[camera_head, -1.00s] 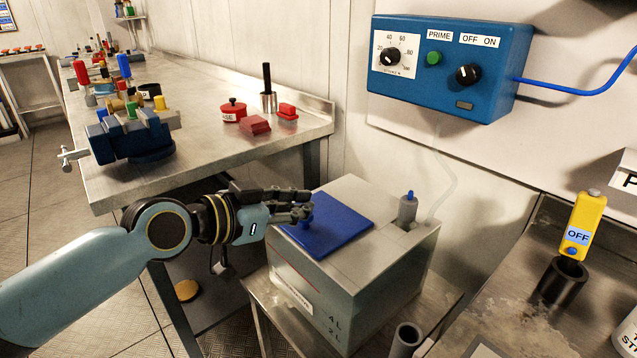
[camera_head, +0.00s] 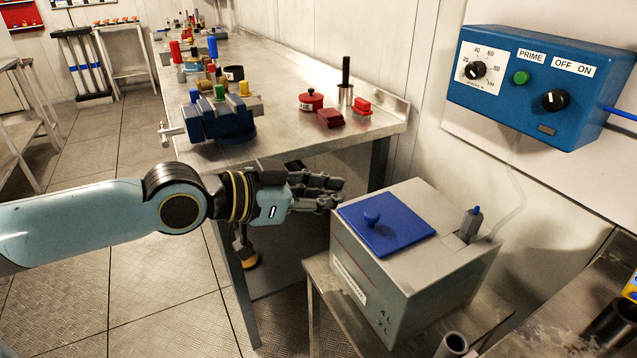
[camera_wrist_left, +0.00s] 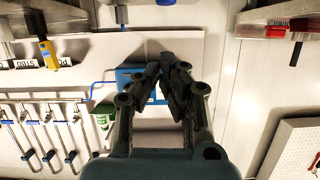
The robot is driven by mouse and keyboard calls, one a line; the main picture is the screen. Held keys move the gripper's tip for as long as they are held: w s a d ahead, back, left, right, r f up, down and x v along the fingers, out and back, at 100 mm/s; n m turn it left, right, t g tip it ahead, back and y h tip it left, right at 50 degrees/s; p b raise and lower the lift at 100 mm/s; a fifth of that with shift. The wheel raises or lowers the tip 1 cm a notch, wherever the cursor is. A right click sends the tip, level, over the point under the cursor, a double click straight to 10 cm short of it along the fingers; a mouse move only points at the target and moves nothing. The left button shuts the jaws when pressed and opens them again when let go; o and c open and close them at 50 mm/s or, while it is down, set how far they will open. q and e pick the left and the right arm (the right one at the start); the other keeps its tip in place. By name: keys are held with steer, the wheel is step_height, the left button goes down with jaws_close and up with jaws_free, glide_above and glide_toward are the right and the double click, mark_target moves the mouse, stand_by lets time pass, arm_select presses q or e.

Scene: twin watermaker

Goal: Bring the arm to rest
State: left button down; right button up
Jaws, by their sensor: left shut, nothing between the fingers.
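My left arm comes in from the left, and its gripper (camera_head: 330,192) is shut and empty. It is in the air just left of the grey tank (camera_head: 400,275), apart from the blue lid (camera_head: 386,225) and its round knob (camera_head: 371,217). The lid lies flat on top of the tank. In the left wrist view, the two dark fingers of the left gripper (camera_wrist_left: 165,72) meet near their tips with nothing between them. My right gripper is not in view.
A steel workbench (camera_head: 290,90) behind carries a blue vise (camera_head: 222,118), red items and several coloured tools. A blue control box (camera_head: 535,85) with dials is on the wall at right. The tank stands on a low metal stand (camera_head: 318,275). Open floor (camera_head: 140,285) lies at lower left.

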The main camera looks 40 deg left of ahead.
arm_select(q)
steer(key=s+a+f+n+g+y+b, duration=0.1)
steer(key=s+a+f+g+y+b, duration=0.15)
steer(key=f, duration=0.85)
steer(key=s+a+f+n+g+y+b, duration=0.1)
steer(key=s+a+f+n, duration=0.15)
steer(key=f, duration=0.85)
steer(key=s+a+f+n+g+y+b, duration=0.1)
steer(key=s+a+f+b, duration=0.15)
steer(key=f, duration=0.95)
steer(key=s+d+f+g+b, duration=0.1)
steer(key=s+d+f+g, duration=0.1)
steer(key=s+f, duration=0.5)
steer(key=s+d+f+g, duration=0.3)
steer(key=s+f, duration=0.4)
steer(key=s, duration=0.1)
steer(key=s+d+f+g, duration=0.1)
steer(key=s+f, duration=0.2)
steer(key=s, duration=0.4)
steer(key=s+f+g, duration=0.2)
steer(key=s+f, duration=0.1)
steer(key=s, duration=0.5)
steer(key=shift+s+d+m+y, duration=0.15)
steer(key=shift+d+m+y, duration=0.2)
steer(key=shift+d, duration=0.05)
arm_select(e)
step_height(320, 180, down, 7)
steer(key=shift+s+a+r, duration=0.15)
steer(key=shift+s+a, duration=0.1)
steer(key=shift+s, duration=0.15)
